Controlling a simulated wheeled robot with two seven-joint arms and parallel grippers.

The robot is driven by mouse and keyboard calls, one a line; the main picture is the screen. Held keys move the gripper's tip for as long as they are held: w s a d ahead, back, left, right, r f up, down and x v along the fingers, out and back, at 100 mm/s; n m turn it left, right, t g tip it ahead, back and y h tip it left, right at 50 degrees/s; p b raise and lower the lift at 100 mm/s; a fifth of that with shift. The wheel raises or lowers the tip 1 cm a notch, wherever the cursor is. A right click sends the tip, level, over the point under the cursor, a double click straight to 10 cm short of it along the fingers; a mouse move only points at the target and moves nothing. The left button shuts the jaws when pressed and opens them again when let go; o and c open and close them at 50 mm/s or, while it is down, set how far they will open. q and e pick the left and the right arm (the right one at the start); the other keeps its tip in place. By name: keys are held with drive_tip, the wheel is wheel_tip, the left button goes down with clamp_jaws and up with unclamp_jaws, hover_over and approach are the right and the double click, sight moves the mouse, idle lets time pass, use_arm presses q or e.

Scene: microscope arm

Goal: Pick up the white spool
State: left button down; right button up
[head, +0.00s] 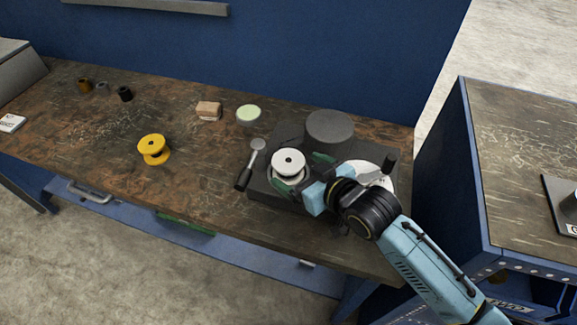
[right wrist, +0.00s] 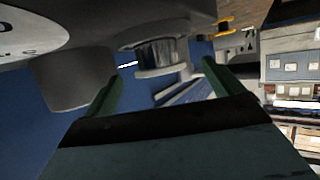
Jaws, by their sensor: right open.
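The white spool (head: 288,158) has a dark hole in its top and sits upright at the left part of a dark grey base. My right gripper (head: 301,171) is open, with one green finger on the near side of the spool and one on the far side. In the right wrist view the spool (right wrist: 163,57) shows between and beyond the fingertips of the gripper (right wrist: 160,80). I cannot tell whether either finger touches it. My left gripper is not in view.
The dark base (head: 262,188) also carries a dark round cylinder (head: 330,126) and a white disc (head: 374,172). A black-handled tool (head: 247,170) lies at its left edge. A yellow spool (head: 153,148), a tan block (head: 208,110) and a pale green-topped dish (head: 248,114) stand on the bench.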

sight(288, 163)
drive_tip(key=x, duration=0.3)
drive_tip(key=shift+w+a+f, duration=0.1)
drive_tip(key=shift+w+f, duration=0.15)
drive_tip(key=shift+f, duration=0.2)
drive_tip(key=shift+w+a+f, duration=0.1)
drive_tip(key=shift+w+a, duration=0.05)
drive_tip(key=shift+w, duration=0.05)
drive_tip(key=c, duration=1.2)
drive_tip(key=shift+o, duration=0.2)
